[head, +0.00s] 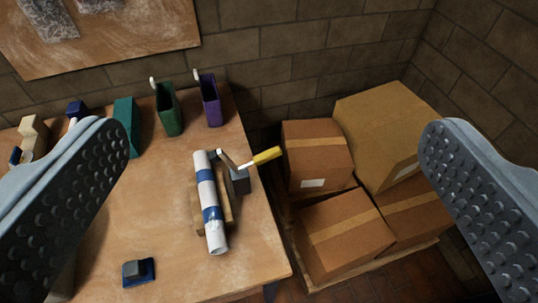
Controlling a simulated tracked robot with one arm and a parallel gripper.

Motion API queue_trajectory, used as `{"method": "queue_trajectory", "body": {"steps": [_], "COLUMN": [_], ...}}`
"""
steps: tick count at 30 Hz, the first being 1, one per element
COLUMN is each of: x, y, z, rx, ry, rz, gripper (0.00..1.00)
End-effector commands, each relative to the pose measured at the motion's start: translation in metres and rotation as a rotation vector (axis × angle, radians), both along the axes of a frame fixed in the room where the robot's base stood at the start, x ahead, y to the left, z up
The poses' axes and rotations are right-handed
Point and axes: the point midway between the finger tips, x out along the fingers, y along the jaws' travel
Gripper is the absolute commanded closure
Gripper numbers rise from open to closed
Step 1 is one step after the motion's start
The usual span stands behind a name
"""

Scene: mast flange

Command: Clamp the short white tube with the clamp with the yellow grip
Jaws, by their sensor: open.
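A short white tube (207,190) with blue bands lies on a wooden block (226,208) near the right edge of the workbench. A grey clamp (239,182) with a yellow grip (266,156) stands at the tube's right side. Its lever sticks out to the upper right, past the bench edge. A pale rod of the clamp leans by the tube; I cannot tell whether it touches it. My gripper (275,165) is open and empty. Its two fingers frame the picture left and right, apart from the tube and the clamp.
On the workbench (160,215), green (168,110), purple (209,101) and teal (126,126) holders stand at the back. A small blue-based block (138,271) lies in front. Cardboard boxes (345,232) sit on a pallet to the right. A brick wall (270,50) closes the back.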

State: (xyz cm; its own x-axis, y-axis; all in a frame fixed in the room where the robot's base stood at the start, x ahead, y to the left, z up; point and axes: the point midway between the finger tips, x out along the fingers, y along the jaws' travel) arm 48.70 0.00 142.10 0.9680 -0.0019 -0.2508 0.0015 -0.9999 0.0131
Motion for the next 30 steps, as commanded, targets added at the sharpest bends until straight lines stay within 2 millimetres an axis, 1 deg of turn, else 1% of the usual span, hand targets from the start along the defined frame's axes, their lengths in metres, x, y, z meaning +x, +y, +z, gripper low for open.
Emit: {"method": "queue_trajectory", "body": {"steps": [1,4,7,12,14,15,17,18,20,21,23,24,26,27,29,30], "x": [0.014,0.043,0.077,0.131,0.148,0.160,0.176,0.186,0.201,0.211,0.224,0.233,0.245,0.253,0.263,0.269], "y": [0.001,0.002,0.009,0.013,0.014,0.015,0.017,0.017,0.019,0.020,0.022,0.023,0.025,0.026,0.028,0.029], "z": [-0.004,-0.015,-0.031,-0.068,-0.080,-0.089,-0.104,-0.116,-0.132,-0.144,-0.159,-0.172,-0.190,-0.204,-0.221,-0.235], "rx": [-0.009,-0.036,-0.068,-0.123,-0.145,-0.159,-0.177,-0.190,-0.212,-0.225,-0.247,-0.261,-0.280,-0.294,-0.316,-0.331], "ry": [0.025,0.080,0.146,0.261,0.297,0.322,0.361,0.390,0.429,0.455,0.489,0.515,0.553,0.582,0.619,0.645], "rz": [0.002,0.005,0.008,0.020,0.024,0.027,0.033,0.036,0.041,0.045,0.051,0.057,0.063,0.067,0.074,0.079], "gripper": [0.05,0.05,0.05,0.05,0.05,0.05,0.05,0.05,0.05,0.05,0.05,0.05,0.05,0.05,0.05,0.05]}}
